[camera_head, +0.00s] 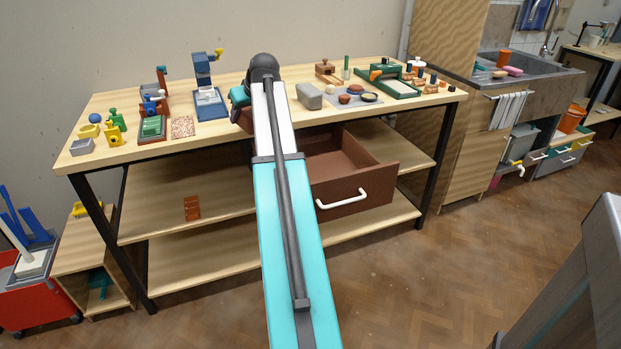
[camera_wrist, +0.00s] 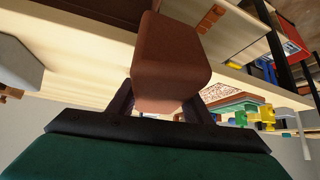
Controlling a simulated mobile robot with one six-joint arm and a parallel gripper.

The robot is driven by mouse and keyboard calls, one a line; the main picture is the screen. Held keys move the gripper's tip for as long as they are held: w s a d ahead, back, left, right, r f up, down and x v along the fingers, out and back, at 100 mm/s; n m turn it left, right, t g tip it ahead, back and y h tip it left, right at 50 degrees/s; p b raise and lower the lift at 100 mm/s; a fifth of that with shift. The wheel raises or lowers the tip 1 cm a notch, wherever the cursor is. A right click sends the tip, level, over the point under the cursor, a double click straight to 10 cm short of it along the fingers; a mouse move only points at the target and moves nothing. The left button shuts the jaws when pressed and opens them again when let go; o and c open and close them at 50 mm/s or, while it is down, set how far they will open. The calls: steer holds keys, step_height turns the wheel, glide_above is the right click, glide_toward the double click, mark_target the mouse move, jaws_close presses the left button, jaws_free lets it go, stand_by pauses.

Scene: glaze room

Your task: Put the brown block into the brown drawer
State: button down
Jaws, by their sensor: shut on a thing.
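The brown block (camera_wrist: 172,62) is between the two dark fingers of my gripper (camera_wrist: 163,98) in the wrist view, and the gripper is shut on it. In the head view my gripper (camera_head: 240,97) is over the front part of the tabletop, partly hidden by my own arm. A bit of brown just below it looks like the block (camera_head: 243,118). The brown drawer (camera_head: 376,186) is pulled out under the tabletop, to the right of my arm, with a white handle on its front. The visible part of its inside looks empty; my arm hides its left part.
The wooden table (camera_head: 240,140) carries several tools and small parts on both sides of my gripper. A grey block (camera_head: 309,96) lies close to the right of it. Lower shelves (camera_head: 190,214) are mostly bare. A sink (camera_head: 530,72) stands at the right.

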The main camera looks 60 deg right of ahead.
steer(key=s+d+f+m+h+b, duration=0.25)
steer(key=s+d+b, duration=0.25)
steer(key=s+d, duration=0.85)
steer(key=g+b, duration=0.1)
steer(key=b, duration=0.2)
glide_above(309, 170)
step_height(309, 170, down, 6)
steer(key=shift+w+f+y, duration=0.15)
steer(key=shift+f+y, duration=0.1)
steer(key=shift+f, duration=0.4)
steer(key=shift+d+f+b, duration=0.1)
steer(key=shift+f+b, duration=0.55)
steer(key=shift+f, duration=2.45)
steer(key=shift+f, duration=0.1)
steer(key=shift+f+b, duration=0.45)
steer(key=shift+f, duration=1.3)
steer(key=shift+f, duration=0.15)
